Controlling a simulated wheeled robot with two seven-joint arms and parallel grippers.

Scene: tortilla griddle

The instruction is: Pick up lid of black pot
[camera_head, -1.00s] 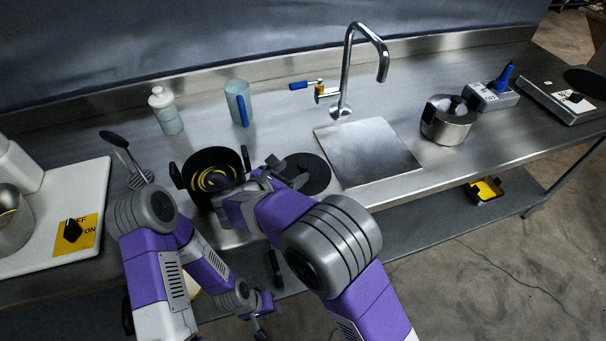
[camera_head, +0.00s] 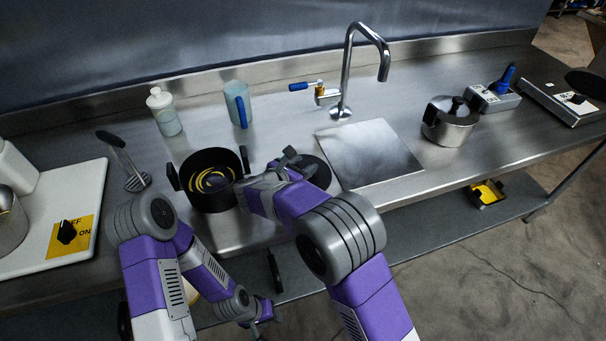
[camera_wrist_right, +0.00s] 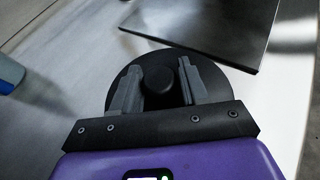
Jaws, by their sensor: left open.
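The black pot (camera_head: 187,200) stands open on the counter at centre left, with yellow curved shapes inside. Its round black lid (camera_head: 322,176) lies flat to the right of the pot and is partly hidden by my right gripper (camera_head: 292,162). In the right wrist view, the lid (camera_wrist_right: 118,80) has a round black knob (camera_wrist_right: 158,79). The knob shows between the spread fingers of my right gripper (camera_wrist_right: 160,84), which look open. I cannot tell whether they touch it. My left gripper (camera_head: 266,312) is low, in front of the counter, away from the pot and open.
A square metal plate (camera_head: 368,153) lies right of the lid, below the faucet (camera_head: 345,75). A steel pot (camera_head: 449,124) stands farther right. A blue mug (camera_head: 238,103) and a bottle (camera_head: 164,112) stand behind the black pot. A white board (camera_head: 75,205) is at left.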

